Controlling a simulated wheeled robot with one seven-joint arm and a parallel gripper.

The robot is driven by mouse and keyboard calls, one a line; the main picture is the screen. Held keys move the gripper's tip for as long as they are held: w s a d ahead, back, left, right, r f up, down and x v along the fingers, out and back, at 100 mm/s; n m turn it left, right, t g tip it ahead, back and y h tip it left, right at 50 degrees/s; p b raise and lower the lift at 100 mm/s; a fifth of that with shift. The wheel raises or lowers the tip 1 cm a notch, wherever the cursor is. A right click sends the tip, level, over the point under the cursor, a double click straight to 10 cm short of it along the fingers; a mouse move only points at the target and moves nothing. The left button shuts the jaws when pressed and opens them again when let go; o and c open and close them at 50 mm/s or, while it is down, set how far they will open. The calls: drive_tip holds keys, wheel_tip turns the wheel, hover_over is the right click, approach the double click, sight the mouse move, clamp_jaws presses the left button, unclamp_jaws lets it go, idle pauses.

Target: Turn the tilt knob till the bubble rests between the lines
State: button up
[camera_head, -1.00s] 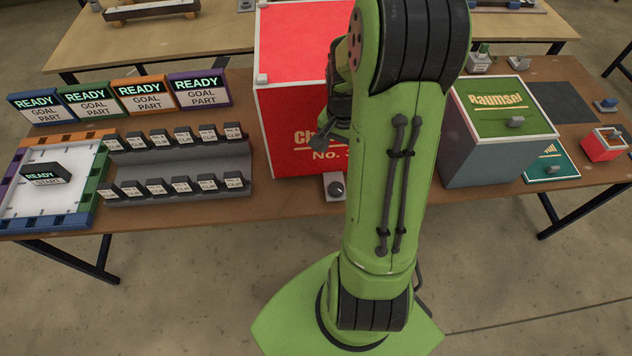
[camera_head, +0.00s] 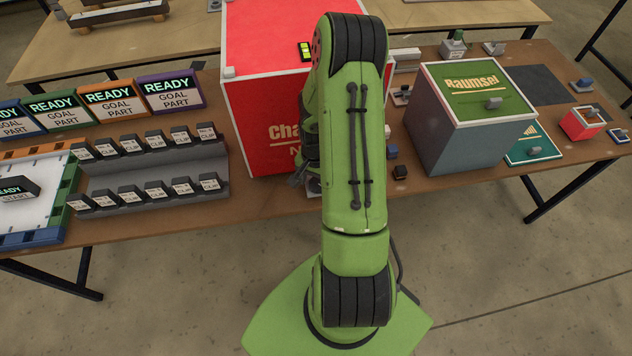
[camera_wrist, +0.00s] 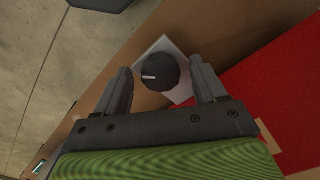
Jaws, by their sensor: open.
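The tilt knob (camera_wrist: 158,72) is dark and round with a white pointer mark, set on a white square base (camera_wrist: 183,95). In the wrist view it lies between the two fingers of my open gripper (camera_wrist: 160,65), with a gap on each side; I cannot tell the height of the fingertips above it. A small black-framed yellow-green vial (camera_head: 305,51) sits on top of the red box (camera_head: 262,60). Its bubble and lines are too small to read.
The red box stands right behind the knob. A grey rack (camera_head: 150,178) of labelled clips is to the left. The table's front edge is close to the knob.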

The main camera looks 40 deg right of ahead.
drive_tip(key=shift+f, duration=0.1)
drive_tip(key=c, duration=1.1)
drive_tip(key=shift+o, duration=0.2)
drive_tip(key=n+b, duration=0.1)
drive_tip(key=n, duration=0.2)
drive_tip(key=shift+n, duration=0.3)
drive_tip(key=n+b, duration=0.1)
drive_tip(key=n, duration=0.2)
drive_tip(key=shift+d+n, duration=0.1)
drive_tip(key=shift+n, duration=0.2)
drive_tip(key=n+b, duration=0.1)
drive_tip(key=n, duration=0.5)
drive_tip(key=shift+s+d, duration=0.1)
drive_tip(key=shift+d, duration=0.05)
drive_tip(key=shift+n+b, duration=0.3)
drive_tip(key=shift+n, duration=0.1)
